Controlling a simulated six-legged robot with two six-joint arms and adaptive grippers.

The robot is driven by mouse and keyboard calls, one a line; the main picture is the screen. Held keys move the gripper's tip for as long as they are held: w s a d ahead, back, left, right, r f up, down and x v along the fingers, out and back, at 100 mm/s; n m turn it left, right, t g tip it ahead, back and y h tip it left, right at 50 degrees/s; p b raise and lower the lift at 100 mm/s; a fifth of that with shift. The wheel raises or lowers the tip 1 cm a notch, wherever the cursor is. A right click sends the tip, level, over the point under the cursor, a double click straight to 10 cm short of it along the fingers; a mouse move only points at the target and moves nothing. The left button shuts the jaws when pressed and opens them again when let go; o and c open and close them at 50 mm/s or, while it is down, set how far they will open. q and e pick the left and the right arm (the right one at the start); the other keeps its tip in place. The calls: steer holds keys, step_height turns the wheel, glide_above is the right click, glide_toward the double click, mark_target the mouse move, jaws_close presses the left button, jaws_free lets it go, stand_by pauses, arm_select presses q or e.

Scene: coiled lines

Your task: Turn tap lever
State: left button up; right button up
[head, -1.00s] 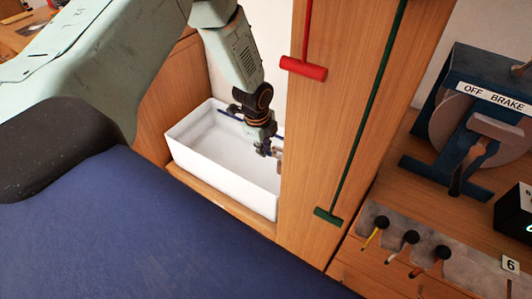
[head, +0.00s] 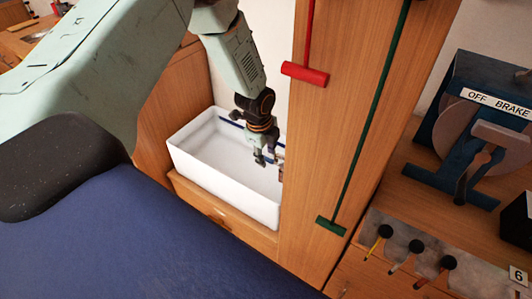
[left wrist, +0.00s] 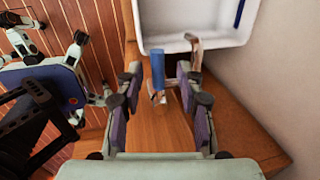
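The tap (left wrist: 193,48) is copper-coloured and stands by the edge of a white basin (left wrist: 160,35) in the left wrist view. A blue lever (left wrist: 157,68) stands up beside it. My left gripper (left wrist: 158,82) is open, with one finger on each side of the blue lever. I see gaps at both sides and cannot tell any contact. In the head view my left gripper (head: 266,160) points down at the right part of the basin (head: 190,163). The tap is mostly hidden there by the gripper and the wooden panel. My right gripper is not in view.
A wooden panel (head: 300,190) stands close to the right of my left gripper, with a red T-handle (head: 305,73) and a green T-handle (head: 331,226). A brake unit (head: 475,130) and a grey plate with several black knobs (head: 417,247) are farther right.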

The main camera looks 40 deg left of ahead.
arm_select(q)
step_height(320, 180, up, 12)
steer(key=s, duration=0.2)
steer(key=shift+s, duration=0.2)
steer(key=shift+f, duration=0.15)
stand_by(0.6)
